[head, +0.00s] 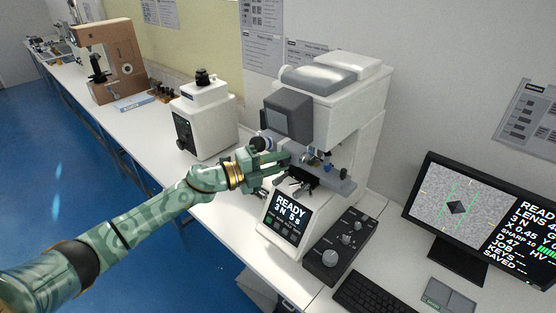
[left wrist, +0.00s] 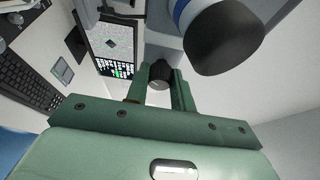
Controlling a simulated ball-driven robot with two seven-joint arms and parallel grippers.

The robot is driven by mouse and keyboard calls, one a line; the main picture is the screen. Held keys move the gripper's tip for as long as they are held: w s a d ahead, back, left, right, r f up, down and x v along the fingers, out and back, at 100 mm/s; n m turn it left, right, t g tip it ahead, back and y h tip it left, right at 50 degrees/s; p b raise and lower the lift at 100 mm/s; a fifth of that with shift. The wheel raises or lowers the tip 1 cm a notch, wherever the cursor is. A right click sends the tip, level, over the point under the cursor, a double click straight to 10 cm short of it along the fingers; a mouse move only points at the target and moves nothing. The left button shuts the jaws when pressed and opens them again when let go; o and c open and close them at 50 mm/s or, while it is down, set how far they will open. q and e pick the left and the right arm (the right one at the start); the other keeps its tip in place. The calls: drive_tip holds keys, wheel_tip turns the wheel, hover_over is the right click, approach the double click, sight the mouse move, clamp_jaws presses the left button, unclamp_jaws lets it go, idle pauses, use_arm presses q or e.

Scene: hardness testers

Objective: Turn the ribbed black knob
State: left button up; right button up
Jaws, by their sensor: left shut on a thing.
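My left gripper (head: 274,160) reaches in from the left to the front of the white hardness tester (head: 325,105). In the left wrist view its two green fingers (left wrist: 161,86) are shut on a small dark knob (left wrist: 159,74), one finger on each side of it. The ribbing on the knob is too small to make out. In the head view the fingers hide the knob. My right gripper is in neither view.
A large black cylinder with a blue band (left wrist: 225,38) is close beside the fingers. The tester has a READY screen (head: 287,217) and a black control panel (head: 343,247). A monitor (head: 475,220) and keyboard (head: 365,293) stand to the right.

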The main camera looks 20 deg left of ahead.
use_arm(q)
drive_tip(key=shift+f, duration=0.1)
idle(0.4)
drive_tip(key=o, duration=1)
drive_tip(key=b+v, duration=0.4)
drive_tip(key=v, duration=1.2)
drive_tip(key=shift+s+a, duration=0.1)
